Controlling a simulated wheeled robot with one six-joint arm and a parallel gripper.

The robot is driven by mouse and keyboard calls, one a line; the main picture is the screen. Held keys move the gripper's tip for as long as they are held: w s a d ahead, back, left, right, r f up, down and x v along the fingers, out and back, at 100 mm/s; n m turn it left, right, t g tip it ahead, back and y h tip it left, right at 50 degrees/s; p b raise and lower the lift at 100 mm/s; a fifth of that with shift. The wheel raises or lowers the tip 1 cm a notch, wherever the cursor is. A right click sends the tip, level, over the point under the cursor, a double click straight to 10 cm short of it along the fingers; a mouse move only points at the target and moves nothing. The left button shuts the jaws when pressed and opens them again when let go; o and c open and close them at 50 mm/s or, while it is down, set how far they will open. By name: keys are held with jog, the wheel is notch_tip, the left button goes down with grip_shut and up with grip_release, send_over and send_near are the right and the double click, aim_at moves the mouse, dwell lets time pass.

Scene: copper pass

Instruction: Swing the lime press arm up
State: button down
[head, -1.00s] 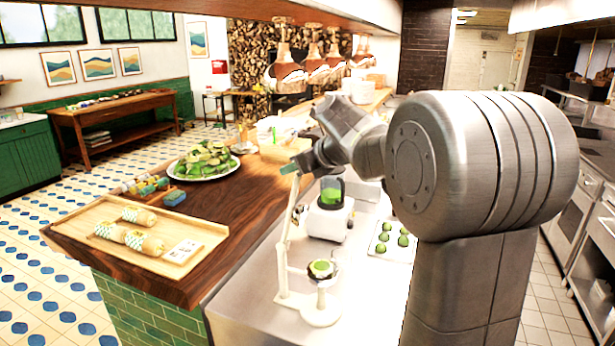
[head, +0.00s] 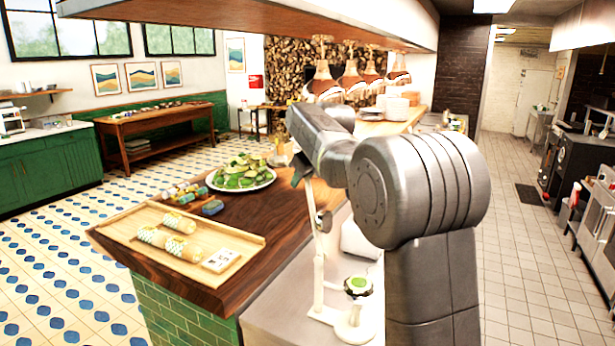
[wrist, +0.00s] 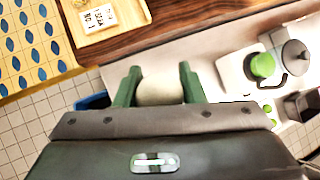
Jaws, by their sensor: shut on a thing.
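The cream lime press stands on the steel counter; its base (head: 352,328) and a cup with a green lime half (head: 358,284) show in the head view. Its arm (head: 310,196) points up, nearly upright, with a dark presser (head: 323,222) partway along it, well above the cup. My gripper (head: 298,176) is at the arm's top end. In the wrist view my gripper's green fingers (wrist: 158,84) are on both sides of the arm's pale rounded end (wrist: 160,92), shut on it. The rest of the press is hidden in the wrist view.
A wooden tray with wrapped rolls (head: 228,245) and a plate of green food (head: 262,182) are on the wooden counter to the left. A white blender (wrist: 255,68) stands near the press, mostly hidden behind my arm in the head view. Heat lamps (head: 322,88) hang behind.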

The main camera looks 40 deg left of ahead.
jog(key=shift+s+f, duration=0.15)
jog(key=shift+f, duration=0.5)
jog(key=c, duration=1.3)
grip_release()
jog(key=o, duration=0.3)
jog(key=shift+o, duration=0.3)
jog(key=shift+a, duration=0.15)
jog(key=shift+v, duration=0.8)
jog(key=b+v, duration=0.2)
jog(key=v, duration=1)
jog(key=shift+r, duration=0.35)
